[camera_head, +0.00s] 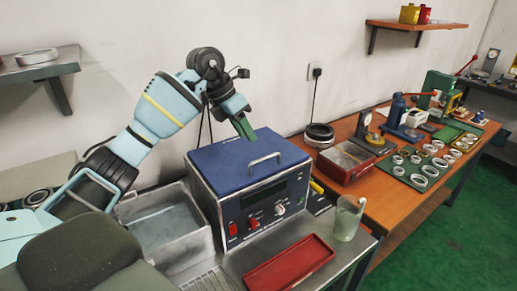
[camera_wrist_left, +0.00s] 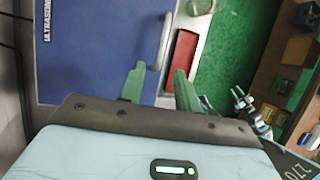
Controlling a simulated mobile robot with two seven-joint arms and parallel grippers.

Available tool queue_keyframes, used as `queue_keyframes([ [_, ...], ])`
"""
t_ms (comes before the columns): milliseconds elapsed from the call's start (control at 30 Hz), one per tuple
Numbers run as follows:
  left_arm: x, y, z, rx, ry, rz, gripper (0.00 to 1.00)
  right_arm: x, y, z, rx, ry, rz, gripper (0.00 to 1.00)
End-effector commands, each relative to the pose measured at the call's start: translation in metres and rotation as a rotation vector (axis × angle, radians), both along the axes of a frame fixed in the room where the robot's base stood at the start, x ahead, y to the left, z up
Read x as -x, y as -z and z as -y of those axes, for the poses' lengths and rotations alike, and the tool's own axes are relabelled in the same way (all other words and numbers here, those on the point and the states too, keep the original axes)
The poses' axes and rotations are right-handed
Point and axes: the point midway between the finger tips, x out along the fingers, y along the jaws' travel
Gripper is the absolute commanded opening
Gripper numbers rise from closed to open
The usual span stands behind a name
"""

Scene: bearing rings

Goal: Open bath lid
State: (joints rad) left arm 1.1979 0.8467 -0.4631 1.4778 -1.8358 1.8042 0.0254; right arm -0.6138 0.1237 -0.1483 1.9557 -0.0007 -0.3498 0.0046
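The bath is a metal box (camera_head: 216,207) with a dark front panel carrying red switches and a knob. Its blue lid (camera_head: 222,160) lies flat and closed on top, with a silver bar handle (camera_head: 265,158). The lid (camera_wrist_left: 95,50) and handle (camera_wrist_left: 166,40) also show in the left wrist view. My left gripper (camera_head: 244,129) is above the lid, behind the handle in the head view. In the wrist view its green fingers (camera_wrist_left: 160,76) are apart, with the handle seen between and beyond them. Nothing is held. My right gripper is not in view.
An open metal basin (camera_head: 165,222) stands left of the bath. A red tray (camera_head: 290,264) lies in front, and a glass beaker (camera_head: 347,218) stands at the right. Black rings (camera_head: 319,134) and a red box (camera_head: 345,162) sit on the wooden bench. The wall is behind.

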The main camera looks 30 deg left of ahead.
Motion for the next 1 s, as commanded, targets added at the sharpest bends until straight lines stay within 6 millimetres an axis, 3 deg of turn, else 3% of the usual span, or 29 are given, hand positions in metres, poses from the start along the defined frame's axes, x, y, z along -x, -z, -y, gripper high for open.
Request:
queue_keyframes([
  [167,-0.002,0.007,0.003,0.003,0.002,-0.002,0.33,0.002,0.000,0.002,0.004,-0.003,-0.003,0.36],
  [700,-0.021,0.067,0.024,0.005,0.001,0.000,0.33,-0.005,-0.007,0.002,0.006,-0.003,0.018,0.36],
  [1000,-0.023,0.072,0.026,0.005,0.003,0.001,0.33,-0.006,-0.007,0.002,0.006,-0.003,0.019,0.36],
])
